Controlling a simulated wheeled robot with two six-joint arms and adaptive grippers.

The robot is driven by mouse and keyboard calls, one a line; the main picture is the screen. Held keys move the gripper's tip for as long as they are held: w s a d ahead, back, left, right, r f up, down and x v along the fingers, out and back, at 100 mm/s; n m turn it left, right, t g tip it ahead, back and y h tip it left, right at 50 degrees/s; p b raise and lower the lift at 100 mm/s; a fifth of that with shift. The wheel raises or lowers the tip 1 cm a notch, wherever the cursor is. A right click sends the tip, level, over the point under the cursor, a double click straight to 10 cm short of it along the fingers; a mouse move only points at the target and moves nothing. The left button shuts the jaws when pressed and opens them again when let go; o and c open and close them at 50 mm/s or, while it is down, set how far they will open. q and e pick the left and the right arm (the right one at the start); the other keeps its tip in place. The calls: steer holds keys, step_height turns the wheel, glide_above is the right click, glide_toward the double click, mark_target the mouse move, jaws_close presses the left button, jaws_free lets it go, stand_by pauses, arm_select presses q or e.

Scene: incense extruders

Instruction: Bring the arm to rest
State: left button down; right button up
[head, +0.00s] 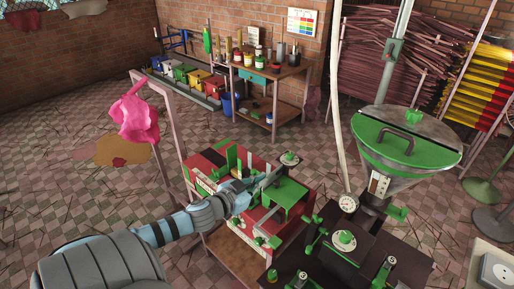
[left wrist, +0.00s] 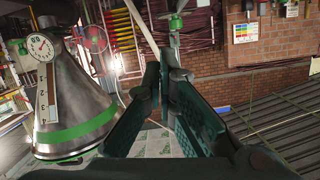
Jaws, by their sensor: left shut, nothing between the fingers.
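My left arm (head: 165,228) comes in from the lower left of the head view and reaches over the red and green machine. My left gripper (head: 277,174) is above the machine's top, near a small round green-capped part. In the left wrist view the two dark fingers (left wrist: 160,70) come together at their tips, with nothing between them. I cannot tell from the head view whether the gripper touches the machine. My right gripper is not in view.
The red and green machine (head: 210,165) stands on a brown bench. A dark machine (head: 375,262) is to its right. A metal hopper with a green lid (head: 395,145) stands behind; a metal cone with a gauge (left wrist: 75,85) shows at the left in the wrist view. Tiled floor is open at left.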

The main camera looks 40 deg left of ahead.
arm_select(q)
steer(key=shift+s, duration=0.4)
